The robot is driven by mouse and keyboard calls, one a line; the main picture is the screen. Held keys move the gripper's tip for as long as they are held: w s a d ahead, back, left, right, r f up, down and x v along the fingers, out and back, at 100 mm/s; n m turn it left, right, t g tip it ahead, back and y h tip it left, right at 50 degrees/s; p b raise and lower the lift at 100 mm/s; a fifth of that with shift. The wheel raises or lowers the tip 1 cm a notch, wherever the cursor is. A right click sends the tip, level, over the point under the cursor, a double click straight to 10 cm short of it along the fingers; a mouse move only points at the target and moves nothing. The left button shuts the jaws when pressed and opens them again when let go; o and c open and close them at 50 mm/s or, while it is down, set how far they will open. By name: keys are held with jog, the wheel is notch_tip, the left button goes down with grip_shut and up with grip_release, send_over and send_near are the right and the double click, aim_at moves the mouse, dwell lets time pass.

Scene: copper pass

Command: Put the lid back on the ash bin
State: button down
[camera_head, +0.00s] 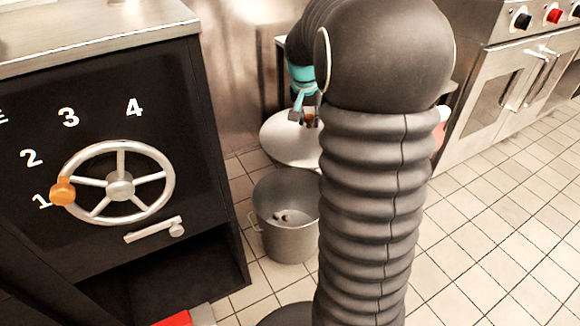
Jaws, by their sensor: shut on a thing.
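The ash bin (284,240) is a grey metal pot with a side handle, standing open on the tiled floor. A few small pale lumps lie inside it. The lid (285,147) is a round, light grey disc above and behind the bin in the picture, apart from its rim. My gripper (308,119) is shut on the lid at a small brown knob on its top. My dark arm hides the right part of the lid and the bin's right side.
A dark cabinet (222,235) with a numbered handwheel (120,186) stands close on the left. A red-ended object (178,319) lies at the bottom. Steel ovens (500,95) stand at the right. Tiled floor (490,215) is clear at right.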

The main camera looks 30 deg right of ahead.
jog(key=w+a+f+b, duration=0.1)
jog(key=a+f+b, duration=0.1)
jog(key=f, duration=1)
jog(key=w+a+f+b, duration=0.1)
jog(key=a+f+b, duration=0.1)
jog(key=f, duration=0.9)
jog(key=shift+a+f+b, duration=0.2)
jog(key=shift+f+b, duration=0.2)
jog(key=shift+b, duration=0.4)
jog(key=shift+b, duration=0.35)
jog(key=shift+f+b, duration=0.15)
jog(key=shift+b, duration=0.3)
dwell(1.0)
dwell(0.4)
jog(key=shift+c, duration=1.6)
grip_release()
jog(key=shift+s, duration=0.1)
